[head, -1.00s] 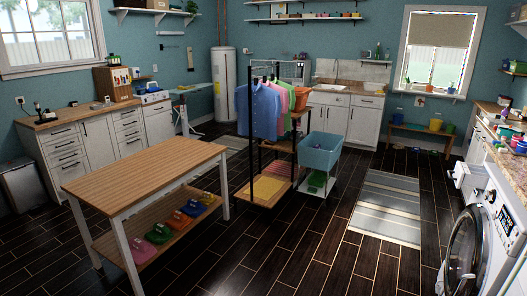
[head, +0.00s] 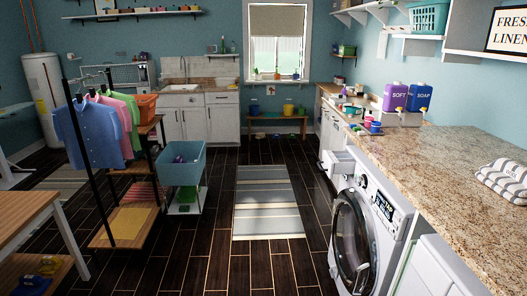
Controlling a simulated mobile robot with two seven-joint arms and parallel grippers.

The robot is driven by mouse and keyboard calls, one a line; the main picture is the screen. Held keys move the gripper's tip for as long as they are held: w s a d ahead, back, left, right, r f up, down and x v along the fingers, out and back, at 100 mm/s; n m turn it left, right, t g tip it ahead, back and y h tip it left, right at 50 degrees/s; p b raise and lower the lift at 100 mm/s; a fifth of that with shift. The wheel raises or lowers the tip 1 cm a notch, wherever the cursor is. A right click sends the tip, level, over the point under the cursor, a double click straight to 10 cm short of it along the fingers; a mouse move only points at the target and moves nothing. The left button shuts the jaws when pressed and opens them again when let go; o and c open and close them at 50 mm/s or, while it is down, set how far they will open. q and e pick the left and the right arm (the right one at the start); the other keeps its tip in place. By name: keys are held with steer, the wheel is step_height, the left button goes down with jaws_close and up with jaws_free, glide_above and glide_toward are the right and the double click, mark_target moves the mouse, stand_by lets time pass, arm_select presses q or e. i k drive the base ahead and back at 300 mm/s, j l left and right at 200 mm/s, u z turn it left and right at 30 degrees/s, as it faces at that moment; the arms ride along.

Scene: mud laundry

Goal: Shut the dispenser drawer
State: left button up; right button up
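A white front-loading washing machine (head: 368,228) stands under the counter at the right. Its dispenser drawer (head: 338,162) sticks out from the upper far part of its front, so it is open. The round door (head: 350,235) looks closed. Neither of my grippers is in view, and nothing of my arms shows near the drawer.
A granite counter (head: 428,152) with purple and blue jugs and folded towels runs above the washer. A striped rug (head: 268,200) lies on the dark floor in front. A clothes rack, a blue tub cart (head: 180,165) and a wooden table stand left. The floor between is mostly clear.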

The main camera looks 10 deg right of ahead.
mark_target(336, 162)
steer(key=i+l+z, duration=0.3)
steer(key=i+z, duration=0.35)
steer(key=i, duration=0.15)
steer(key=i+z, duration=0.1)
steer(key=z, duration=0.4)
steer(key=i+j+z, duration=0.1)
steer(key=z, duration=0.4)
steer(key=i+j+z, duration=0.2)
steer(key=j, duration=0.15)
steer(key=j+z, duration=0.2)
steer(key=i+j+z, duration=0.2)
steer(key=j, duration=0.3)
steer(key=i+j, duration=0.1)
steer(key=j, duration=0.55)
steer(key=i+j+z, duration=0.1)
steer(key=j, duration=0.5)
steer(key=i+j, duration=0.1)
steer(key=j, duration=0.55)
